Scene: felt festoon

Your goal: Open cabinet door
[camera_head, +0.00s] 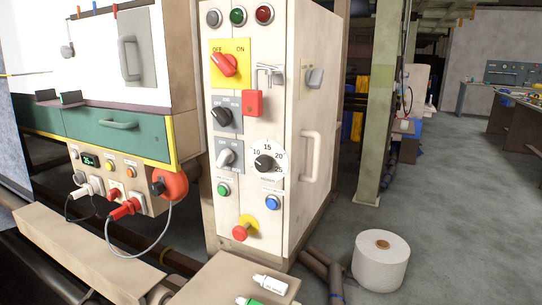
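A tall beige control cabinet (282,205) stands in the middle of the head view. Its narrow front carries lamps, switches, a dial and push buttons. Its right side is a flat door panel (313,105) with a pale vertical bar handle (311,156) and a small grey knob (315,77) above it. The door looks closed, flush with the cabinet. A red padlock-like tag (252,103) hangs from a metal latch (268,74) near the cabinet's front edge. Neither of my grippers is in view.
A white machine with a green drawer (118,136) and plugged cables stands left of the cabinet. A beige box (235,284) with small bottles sits in front. A white roll (381,261) stands on the floor at right, near a green post (379,110). Open floor lies beyond.

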